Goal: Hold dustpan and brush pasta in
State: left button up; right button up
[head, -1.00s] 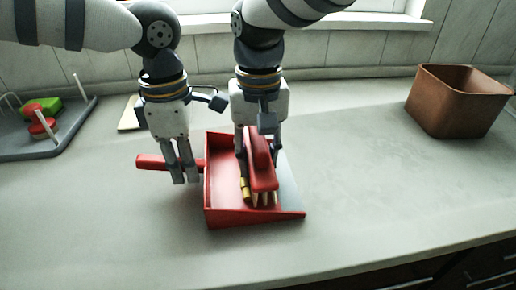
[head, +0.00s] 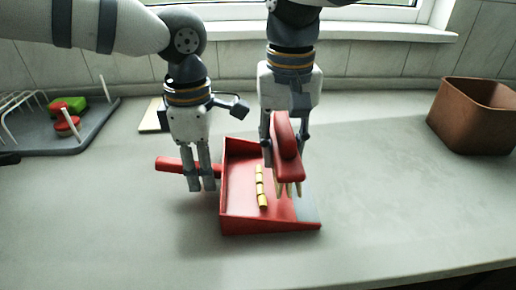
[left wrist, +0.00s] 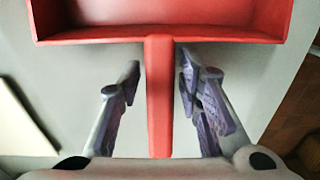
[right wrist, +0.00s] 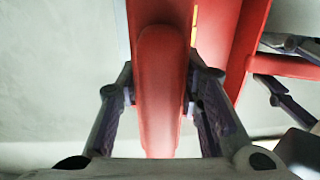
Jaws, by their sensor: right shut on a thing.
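The red dustpan (head: 228,222) lies on the counter, its grey lip to the right and its handle (head: 168,163) to the left. Several yellow pasta pieces (head: 261,187) lie in a row on its floor. My left gripper (head: 202,186) is open, with its fingers on both sides of the handle. The left wrist view shows gaps between the handle (left wrist: 159,95) and both fingers. My right gripper (head: 285,150) is shut on the red brush (head: 287,150), holding it bristles down above the pan's right part. The brush also fills the middle of the right wrist view (right wrist: 160,90).
A brown bin (head: 470,115) stands at the right. A grey dish rack (head: 85,135) with red and green items is at the left. A pale flat board (head: 150,118) lies behind my left gripper. The counter in front and right of the pan is clear.

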aim_at(285, 126)
jog(key=shift+t, duration=0.4)
jog(key=r, duration=0.1)
jog(key=r+p, duration=0.1)
jog(key=r, duration=0.2)
jog(key=shift+s+r, duration=0.15)
jog(key=shift+s, duration=0.2)
jog(key=shift+f, duration=0.3)
pick_arm(q)
notch_tip(285, 126, up, 18)
